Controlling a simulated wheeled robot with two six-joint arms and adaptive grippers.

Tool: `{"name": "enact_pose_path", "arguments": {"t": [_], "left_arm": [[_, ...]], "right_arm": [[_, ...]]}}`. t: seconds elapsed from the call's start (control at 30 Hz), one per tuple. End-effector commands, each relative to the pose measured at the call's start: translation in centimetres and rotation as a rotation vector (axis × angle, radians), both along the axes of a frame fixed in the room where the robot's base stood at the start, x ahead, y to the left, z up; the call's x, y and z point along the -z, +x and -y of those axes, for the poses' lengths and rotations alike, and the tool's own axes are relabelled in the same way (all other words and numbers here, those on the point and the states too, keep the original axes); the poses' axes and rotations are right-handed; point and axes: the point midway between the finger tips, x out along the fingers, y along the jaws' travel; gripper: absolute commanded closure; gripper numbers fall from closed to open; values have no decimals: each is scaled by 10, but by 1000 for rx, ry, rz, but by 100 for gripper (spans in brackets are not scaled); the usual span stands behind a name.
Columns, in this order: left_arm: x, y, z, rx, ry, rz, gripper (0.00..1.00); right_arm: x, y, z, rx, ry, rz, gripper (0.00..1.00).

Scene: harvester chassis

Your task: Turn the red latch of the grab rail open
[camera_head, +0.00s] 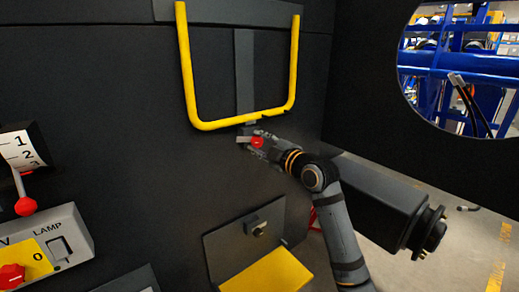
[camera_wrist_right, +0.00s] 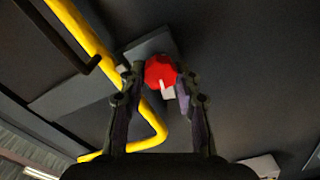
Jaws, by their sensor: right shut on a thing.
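The yellow U-shaped grab rail (camera_head: 240,122) is fixed to the dark panel in the upper middle of the head view. It also runs down the left side of the wrist view (camera_wrist_right: 88,38). The red latch (camera_head: 257,142) sits just below the rail's bottom bar, by a small grey block. In the wrist view the red latch (camera_wrist_right: 160,72) lies between the fingertips. My right gripper (camera_wrist_right: 163,78) is shut on it, its fingers on either side. In the head view the right gripper (camera_head: 262,146) reaches it from the lower right. My left gripper is not in view.
A panel with a yellow plate (camera_head: 268,272) and a small latch (camera_head: 257,228) is below. Controls with a red-knobbed lever (camera_head: 25,205) and a lamp box (camera_head: 55,243) stand at left. A dark cylinder (camera_head: 385,205) juts out at right. A round opening (camera_head: 460,70) is upper right.

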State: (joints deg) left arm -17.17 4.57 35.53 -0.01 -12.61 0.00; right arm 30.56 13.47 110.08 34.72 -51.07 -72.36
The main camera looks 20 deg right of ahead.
Motion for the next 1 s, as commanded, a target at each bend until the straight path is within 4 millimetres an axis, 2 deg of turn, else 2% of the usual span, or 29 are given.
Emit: {"name": "enact_pose_path", "arguments": {"t": [0.4,1.0], "left_arm": [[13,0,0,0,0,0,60],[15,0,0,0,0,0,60]], "right_arm": [[3,0,0,0,-196,69,99],[2,0,0,0,-233,82,99]]}}
